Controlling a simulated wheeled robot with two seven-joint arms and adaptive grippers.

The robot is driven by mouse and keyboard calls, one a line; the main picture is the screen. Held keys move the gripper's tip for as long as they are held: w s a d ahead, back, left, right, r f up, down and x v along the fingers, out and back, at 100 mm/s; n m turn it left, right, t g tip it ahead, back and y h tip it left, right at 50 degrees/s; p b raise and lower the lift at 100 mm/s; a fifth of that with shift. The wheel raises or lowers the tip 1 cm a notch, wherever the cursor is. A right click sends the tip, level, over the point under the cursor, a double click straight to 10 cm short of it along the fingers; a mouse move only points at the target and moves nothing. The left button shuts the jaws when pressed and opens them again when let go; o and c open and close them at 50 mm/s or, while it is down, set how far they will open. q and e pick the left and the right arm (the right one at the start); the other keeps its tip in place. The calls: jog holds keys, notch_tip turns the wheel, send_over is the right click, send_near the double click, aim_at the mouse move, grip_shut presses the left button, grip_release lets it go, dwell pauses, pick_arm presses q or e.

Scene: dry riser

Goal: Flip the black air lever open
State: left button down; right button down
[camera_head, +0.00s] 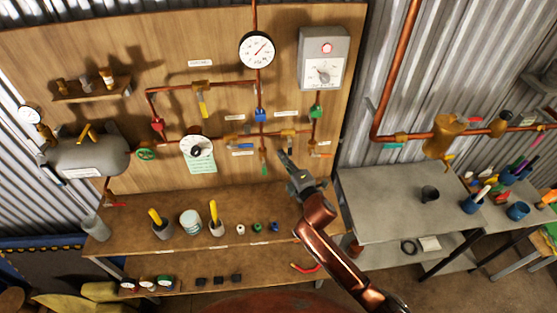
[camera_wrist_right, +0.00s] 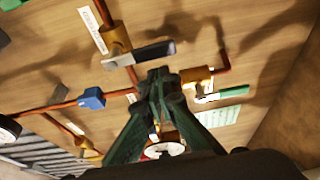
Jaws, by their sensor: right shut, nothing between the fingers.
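The black lever (camera_wrist_right: 148,53) shows in the right wrist view as a dark handle with a greyish end on a brass valve body (camera_wrist_right: 115,38). That valve (camera_head: 289,133) sits on the copper pipe of the wooden panel in the head view. There the lever is hard to tell from my dark fingers. My right gripper (camera_head: 287,163) is in front of the panel, just below the valve. In the wrist view its fingertips (camera_wrist_right: 160,76) are shut and empty, close beside the lever; I cannot tell whether they touch it. My left gripper is not in view.
Close by are a blue handle (camera_head: 260,115), a green lever (camera_head: 264,169) and an orange lever (camera_head: 320,155). A wooden bench (camera_head: 130,240) with cups stands below the panel. A grey table (camera_head: 375,200) is at the right.

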jog(key=shift+d, duration=0.5)
jog(key=shift+d, duration=0.15)
jog(key=shift+w, duration=0.1)
